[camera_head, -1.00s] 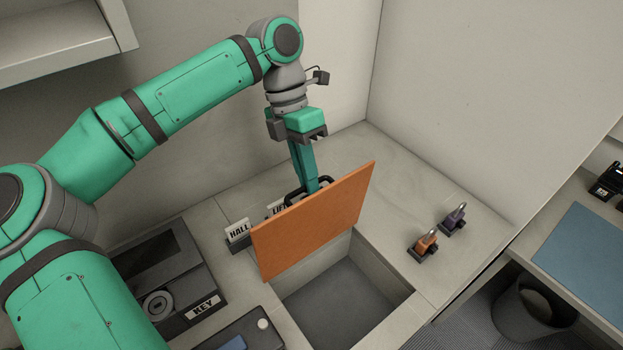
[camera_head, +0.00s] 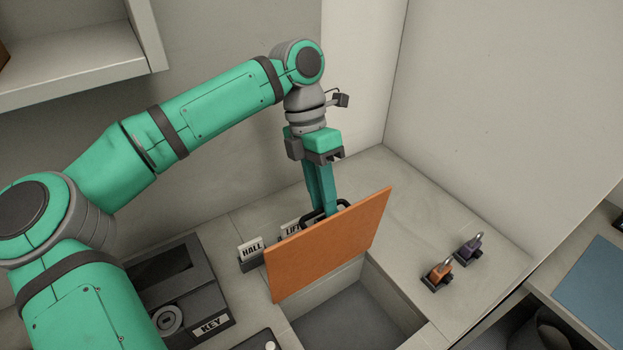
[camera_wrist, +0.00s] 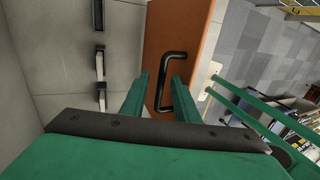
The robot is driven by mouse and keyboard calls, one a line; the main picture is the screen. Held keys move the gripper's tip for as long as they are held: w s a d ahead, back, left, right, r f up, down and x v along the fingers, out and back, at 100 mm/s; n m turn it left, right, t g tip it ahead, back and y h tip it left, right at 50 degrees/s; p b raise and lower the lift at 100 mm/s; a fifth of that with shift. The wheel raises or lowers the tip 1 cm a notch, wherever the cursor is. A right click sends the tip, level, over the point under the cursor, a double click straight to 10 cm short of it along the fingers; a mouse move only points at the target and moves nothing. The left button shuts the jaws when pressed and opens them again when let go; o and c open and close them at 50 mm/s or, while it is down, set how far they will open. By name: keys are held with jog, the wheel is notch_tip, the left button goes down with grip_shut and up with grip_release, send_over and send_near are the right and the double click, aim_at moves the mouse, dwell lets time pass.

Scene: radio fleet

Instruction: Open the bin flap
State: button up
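The orange bin flap (camera_head: 330,247) stands raised, close to upright, at the back edge of the square bin opening (camera_head: 357,315) in the counter. Its black bar handle (camera_wrist: 166,82) is on the flap's back side, facing my gripper. My gripper (camera_head: 326,212) points down behind the flap at the handle, and the flap hides part of the fingertips in the head view. In the wrist view my two fingers (camera_wrist: 163,82) are apart, one on each side of the handle bar. Flap surface shows between the left finger and the bar, so they are not closed on it.
HALL (camera_head: 252,250) and LIFT (camera_head: 291,229) tags stand left of the flap. A dark KEY box (camera_head: 212,325) is at the lower left. Orange (camera_head: 438,275) and purple (camera_head: 469,250) padlocks sit right of the opening. Walls rise behind and at the right.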

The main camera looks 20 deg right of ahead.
jog(key=w+a+r, duration=0.2)
jog(key=w+r, duration=0.2)
jog(key=w, duration=0.9)
jog(key=shift+w+a, duration=0.2)
jog(key=shift+w, duration=0.05)
jog(key=shift+s+a, duration=0.1)
